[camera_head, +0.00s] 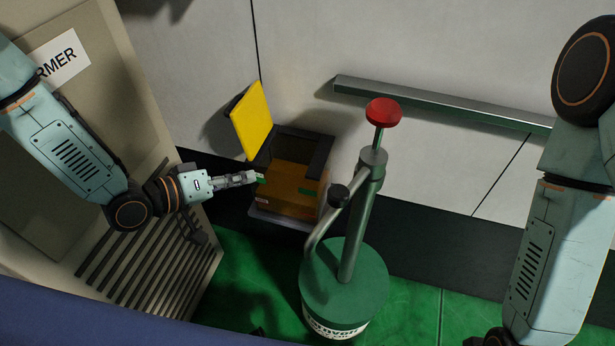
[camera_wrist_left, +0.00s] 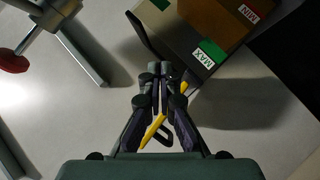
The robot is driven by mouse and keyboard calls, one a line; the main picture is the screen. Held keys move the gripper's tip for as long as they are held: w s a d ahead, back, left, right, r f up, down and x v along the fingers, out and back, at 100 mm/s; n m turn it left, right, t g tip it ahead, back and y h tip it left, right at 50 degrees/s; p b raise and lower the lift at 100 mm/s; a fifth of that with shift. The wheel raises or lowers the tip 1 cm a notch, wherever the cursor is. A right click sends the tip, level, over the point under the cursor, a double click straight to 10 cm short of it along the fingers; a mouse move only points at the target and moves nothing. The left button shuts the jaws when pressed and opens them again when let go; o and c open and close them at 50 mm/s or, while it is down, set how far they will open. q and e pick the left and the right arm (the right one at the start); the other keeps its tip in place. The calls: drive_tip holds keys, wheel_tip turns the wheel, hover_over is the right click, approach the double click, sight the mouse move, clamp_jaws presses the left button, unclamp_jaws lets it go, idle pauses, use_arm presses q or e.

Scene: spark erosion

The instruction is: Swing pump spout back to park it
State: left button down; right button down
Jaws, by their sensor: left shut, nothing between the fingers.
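The pump has a grey-green column (camera_head: 358,230) with a red knob (camera_head: 383,112) on top, standing on a green drum (camera_head: 345,285). Its bent grey spout (camera_head: 322,228) comes off the column and curves down to the left over the drum, with a black ball knob (camera_head: 338,195) on it. My left gripper (camera_head: 256,177) is shut and empty, left of the spout and apart from it, by the orange-brown tank (camera_head: 292,190). In the left wrist view the shut fingertips (camera_wrist_left: 160,68) show near the tank's green MAX label (camera_wrist_left: 208,54). The red knob (camera_wrist_left: 12,62) is at that view's left edge. My right gripper is out of view.
The tank has a dark open top and a raised yellow lid (camera_head: 251,120). A beige cabinet (camera_head: 105,120) with vents stands at the left. A metal rail (camera_head: 440,102) runs along the pale wall. Green floor (camera_head: 415,310) is clear right of the drum.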

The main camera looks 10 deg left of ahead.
use_arm(q)
drive_tip(key=s+d+r+g+h, duration=0.1)
drive_tip(key=s+r+g+h, duration=0.55)
drive_tip(key=r+h, duration=0.3)
drive_tip(key=d+b, duration=0.2)
drive_tip(key=d, duration=1.1)
drive_tip(key=shift+s+d+y, duration=0.25)
drive_tip(key=shift+s+y, duration=0.1)
drive_tip(key=shift+y, duration=0.1)
drive_tip(key=shift+r, duration=0.1)
